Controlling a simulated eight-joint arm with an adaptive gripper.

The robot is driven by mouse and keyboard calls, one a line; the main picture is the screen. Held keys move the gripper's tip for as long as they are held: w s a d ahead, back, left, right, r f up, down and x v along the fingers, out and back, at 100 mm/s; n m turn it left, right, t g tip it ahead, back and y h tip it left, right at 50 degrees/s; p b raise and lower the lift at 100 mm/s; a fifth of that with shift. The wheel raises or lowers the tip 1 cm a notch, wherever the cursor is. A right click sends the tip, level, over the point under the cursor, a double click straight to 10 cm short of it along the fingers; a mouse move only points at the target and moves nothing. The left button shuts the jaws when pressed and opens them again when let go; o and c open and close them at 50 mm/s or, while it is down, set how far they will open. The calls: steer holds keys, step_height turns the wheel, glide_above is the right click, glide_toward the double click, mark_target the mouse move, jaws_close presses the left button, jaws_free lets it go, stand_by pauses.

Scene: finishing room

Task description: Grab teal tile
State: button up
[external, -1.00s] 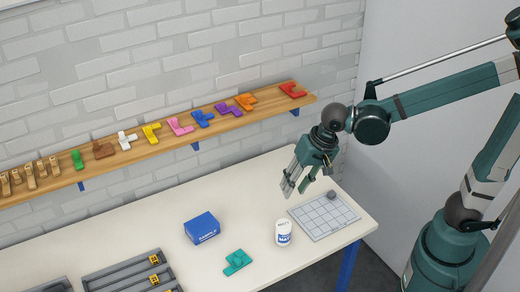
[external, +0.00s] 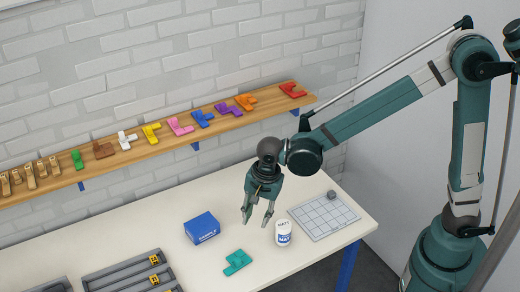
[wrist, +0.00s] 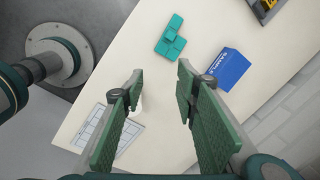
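The teal tile (external: 238,262) lies flat on the white table, near its front edge, between the blue box and the white bottle. It also shows in the wrist view (wrist: 170,38), beyond my fingertips and clear of them. My gripper (external: 256,224) is open and empty. It hangs above the table, behind the tile and to its right, pointing down. In the wrist view my two green fingers (wrist: 160,84) stand wide apart with nothing between their tips.
A blue box (external: 202,228) stands left of my gripper, and a white bottle (external: 283,233) stands to its right. A gridded board (external: 323,216) holds a grey knob. Grey trays (external: 125,272) lie at the left. A wooden shelf (external: 140,143) carries several coloured tiles.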

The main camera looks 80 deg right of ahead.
mark_target(238, 260)
steer(key=w+a+f+m, duration=0.1)
steer(key=w+f+m, duration=0.1)
steer(key=f, duration=0.2)
steer(key=w+a+f+m+g+b, duration=0.1)
steer(key=w+f+m, duration=0.1)
steer(key=f, duration=0.3)
steer(key=w+a+f+m+b, duration=0.1)
steer(key=w+f, duration=0.1)
steer(key=f, duration=0.3)
steer(key=shift+w+a+m+g, duration=0.15)
steer(key=shift+a+m+g, duration=0.15)
steer(key=shift+a+m, duration=0.1)
steer(key=shift+f, duration=0.1)
steer(key=shift+f, duration=1.2)
steer(key=shift+f+b, duration=0.35)
steer(key=shift+f, duration=2.25)
jaws_close()
